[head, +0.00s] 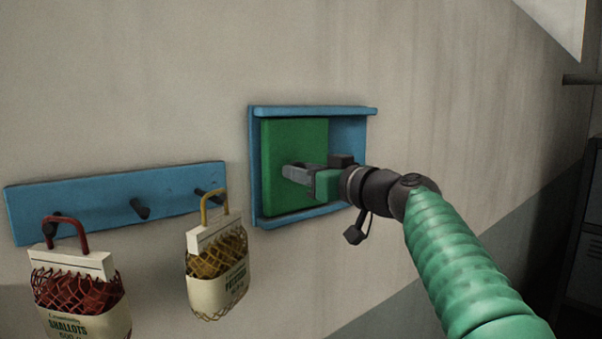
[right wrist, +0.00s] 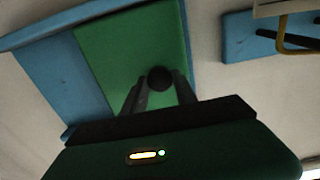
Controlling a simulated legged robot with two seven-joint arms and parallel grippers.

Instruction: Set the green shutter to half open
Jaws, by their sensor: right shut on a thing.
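The green shutter (head: 292,195) sits in a blue frame (head: 312,112) on the wall in the head view. It covers the left part of the frame, and a blue strip shows to its right. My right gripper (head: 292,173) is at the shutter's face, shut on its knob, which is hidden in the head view. In the right wrist view the dark round knob (right wrist: 159,78) lies between the fingers (right wrist: 160,92), in front of the green shutter (right wrist: 130,45). My left gripper is not in view.
A blue peg rail (head: 100,200) is on the wall to the left. A net sack of shallots (head: 80,300) and a second yellow net sack (head: 218,270) hang from its pegs. A dark cabinet (head: 585,240) stands at the far right. The wall above the frame is bare.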

